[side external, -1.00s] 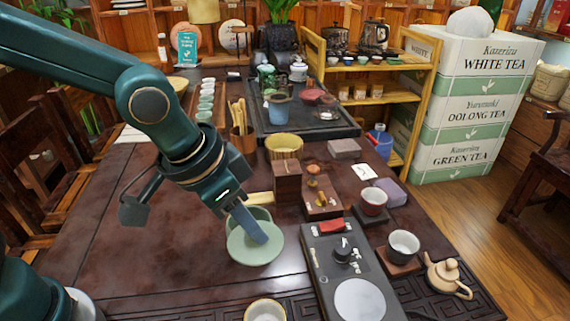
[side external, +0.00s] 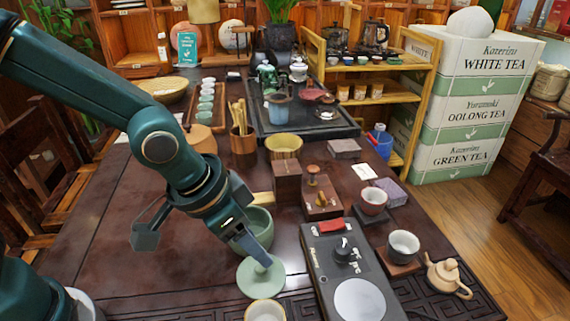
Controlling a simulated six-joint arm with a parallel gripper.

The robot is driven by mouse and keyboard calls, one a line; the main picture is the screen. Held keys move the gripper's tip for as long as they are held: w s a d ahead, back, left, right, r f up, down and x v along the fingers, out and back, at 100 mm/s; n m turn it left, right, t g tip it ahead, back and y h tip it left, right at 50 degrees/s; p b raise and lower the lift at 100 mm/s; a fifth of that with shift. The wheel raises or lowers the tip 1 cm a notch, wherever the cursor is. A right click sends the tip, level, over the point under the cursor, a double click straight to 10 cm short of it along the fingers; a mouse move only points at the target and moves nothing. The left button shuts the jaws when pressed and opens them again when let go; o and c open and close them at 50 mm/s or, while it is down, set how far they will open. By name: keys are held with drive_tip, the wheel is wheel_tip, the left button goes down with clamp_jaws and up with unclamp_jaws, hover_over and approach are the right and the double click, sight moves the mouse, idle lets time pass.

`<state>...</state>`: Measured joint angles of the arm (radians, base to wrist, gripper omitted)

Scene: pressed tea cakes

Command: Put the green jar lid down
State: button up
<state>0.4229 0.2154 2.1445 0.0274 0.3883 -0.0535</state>
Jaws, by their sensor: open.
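The pale green jar lid (side external: 262,284) appears flat on the dark table, in front of the green jar (side external: 262,217). The jar stands uncovered, its opening partly hidden behind my gripper. My gripper (side external: 262,262) is open, with its fingers pointing down at the middle of the lid, around or close by its knob. I cannot tell whether the fingers touch the knob, as the nearer finger hides most of it.
A pale cup (side external: 265,312) stands just in front of the lid. A black scale (side external: 322,268) lies close on the right. A wooden box (side external: 287,186) stands behind the jar. The table on the left is clear.

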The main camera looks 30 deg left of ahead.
drive_tip(key=v, duration=1.2)
drive_tip(key=s+a+f+n+t+y, duration=0.1)
drive_tip(key=s+a+n, duration=0.3)
drive_tip(key=a, duration=0.6)
drive_tip(key=shift+s+f+n+y, duration=0.3)
drive_tip(key=shift+s+f+y, duration=0.1)
drive_tip(key=shift+s+f, duration=0.65)
